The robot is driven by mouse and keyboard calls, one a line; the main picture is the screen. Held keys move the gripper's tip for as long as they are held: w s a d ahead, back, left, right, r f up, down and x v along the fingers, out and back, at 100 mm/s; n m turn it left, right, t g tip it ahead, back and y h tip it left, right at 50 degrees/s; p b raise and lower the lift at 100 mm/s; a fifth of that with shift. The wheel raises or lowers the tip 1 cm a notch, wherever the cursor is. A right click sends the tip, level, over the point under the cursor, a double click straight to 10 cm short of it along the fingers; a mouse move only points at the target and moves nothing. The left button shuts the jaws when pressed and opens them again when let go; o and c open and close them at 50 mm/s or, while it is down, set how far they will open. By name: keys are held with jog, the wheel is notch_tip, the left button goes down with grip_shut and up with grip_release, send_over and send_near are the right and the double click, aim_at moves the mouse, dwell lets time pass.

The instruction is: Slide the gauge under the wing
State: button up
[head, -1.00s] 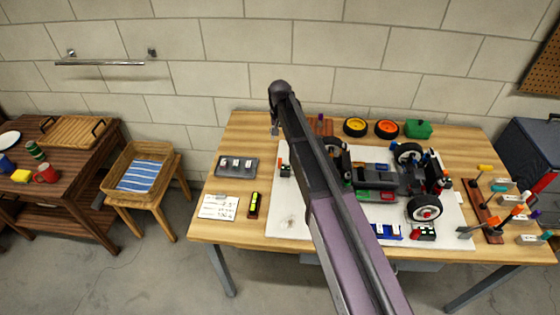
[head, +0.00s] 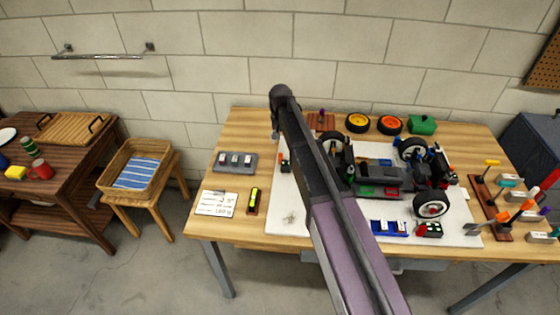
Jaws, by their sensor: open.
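The RC car (head: 385,180) sits on a white mat (head: 285,220) on the wooden workbench, with dark wheels and a black, red and green chassis. I cannot make out which part is the wing. A slim yellow-and-black tool (head: 254,199) lies in a small dark holder left of the mat; it may be the gauge, but I cannot tell. My arm rises from the bottom across the middle and hides part of the mat and the car's left end. My gripper is hidden behind the arm.
A grey tray with small blocks (head: 234,162) and a written card (head: 216,204) lie at bench left. A tool rack (head: 490,208) stands right. A stool with basket (head: 138,172) is left.

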aim_at(281, 154)
jog(key=shift+f+b, duration=4.2)
jog(key=shift+f, duration=0.25)
grip_shut()
